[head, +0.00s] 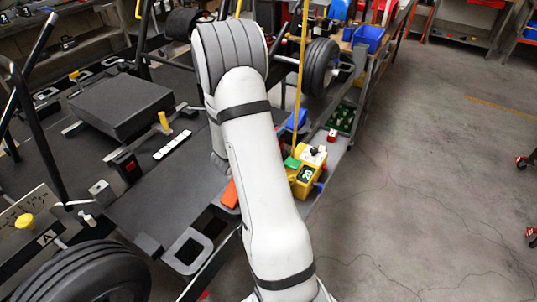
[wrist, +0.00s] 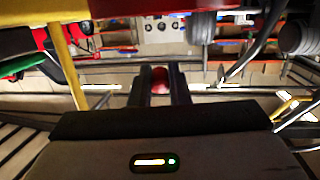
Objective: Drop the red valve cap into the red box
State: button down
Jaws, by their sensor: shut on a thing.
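My gripper (wrist: 160,84) shows in the wrist view with two dark fingers pointing away from the camera. It is shut on a small rounded red thing, the red valve cap (wrist: 160,75), which shows between the fingertips. In the head view my pale arm stands in front, and the gripper and the cap are hidden behind it. I cannot tell which red thing is the red box. A small red and white thing (head: 332,135) sits on the low shelf right of my arm, and a red bin (head: 383,8) is at the back.
A yellow case (head: 304,180) and blue bins (head: 368,38) are near the stand's right side. A yellow post (wrist: 66,62) is close at left in the wrist view.

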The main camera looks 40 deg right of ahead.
jog(key=c, duration=1.3)
grip_release()
jog(key=shift+r, duration=0.15)
notch_tip(320, 180, up, 10)
jog(key=shift+f, duration=0.1)
